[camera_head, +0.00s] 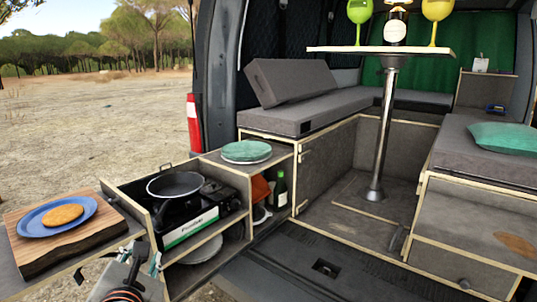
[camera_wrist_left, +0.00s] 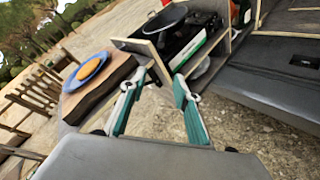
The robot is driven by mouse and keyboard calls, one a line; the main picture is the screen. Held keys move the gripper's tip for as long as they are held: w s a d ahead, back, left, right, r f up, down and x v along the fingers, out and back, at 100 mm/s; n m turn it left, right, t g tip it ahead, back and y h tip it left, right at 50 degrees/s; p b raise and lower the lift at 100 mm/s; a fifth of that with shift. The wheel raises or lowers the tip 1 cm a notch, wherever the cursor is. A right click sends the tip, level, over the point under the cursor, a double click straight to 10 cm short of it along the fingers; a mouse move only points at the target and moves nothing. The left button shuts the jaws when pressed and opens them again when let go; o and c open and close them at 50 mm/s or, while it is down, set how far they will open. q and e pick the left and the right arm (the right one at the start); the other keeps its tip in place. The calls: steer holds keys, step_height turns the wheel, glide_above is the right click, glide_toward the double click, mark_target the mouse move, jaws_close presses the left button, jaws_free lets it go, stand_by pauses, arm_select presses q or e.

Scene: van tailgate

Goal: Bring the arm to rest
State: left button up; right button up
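My left gripper (camera_head: 139,258) is low at the bottom left of the head view, beside the pull-out kitchen unit. In the left wrist view its two teal-padded fingers (camera_wrist_left: 157,82) stand apart with nothing between them, and ground shows through the gap. The fingertips appear near the front of the stove compartment; whether they touch it I cannot tell. My right gripper is not in view.
A wooden board (camera_head: 66,242) carries a blue plate (camera_head: 34,226) with a round brown food item (camera_head: 62,214). A pan (camera_head: 175,184) sits on the stove (camera_head: 190,222). Green plates (camera_head: 246,151) and a bottle (camera_head: 280,190) are farther right. Open ground lies at left.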

arm_select(q)
steer(key=s+a+m+y, duration=0.1)
steer(key=s+a+y, duration=0.1)
steer(key=a+y, duration=0.5)
steer(key=s+d+f+m+t+h+p, duration=0.15)
steer(key=d+m+t+h, duration=0.3)
steer(key=m, duration=0.65)
steer(key=d+f+m+t+h, duration=0.35)
steer(key=d+m+h, duration=0.25)
steer(key=m, duration=0.4)
steer(key=s+d+f+m+g+h, duration=0.3)
steer(key=d+f+m+h, duration=0.15)
steer(key=f+m, duration=0.4)
steer(key=s+a+f+m+g, duration=0.1)
steer(key=s+f+g, duration=0.3)
steer(key=f, duration=0.8)
steer(key=s+a+f+m+g, duration=0.1)
steer(key=s+f+m+g, duration=0.3)
steer(key=s+f, duration=0.4)
step_height(320, 180, down, 5)
steer(key=shift+s+a+f+m+y+p, duration=0.15)
steer(key=shift+s+m+y+p, duration=0.1)
steer(key=shift+m+y+p, duration=0.15)
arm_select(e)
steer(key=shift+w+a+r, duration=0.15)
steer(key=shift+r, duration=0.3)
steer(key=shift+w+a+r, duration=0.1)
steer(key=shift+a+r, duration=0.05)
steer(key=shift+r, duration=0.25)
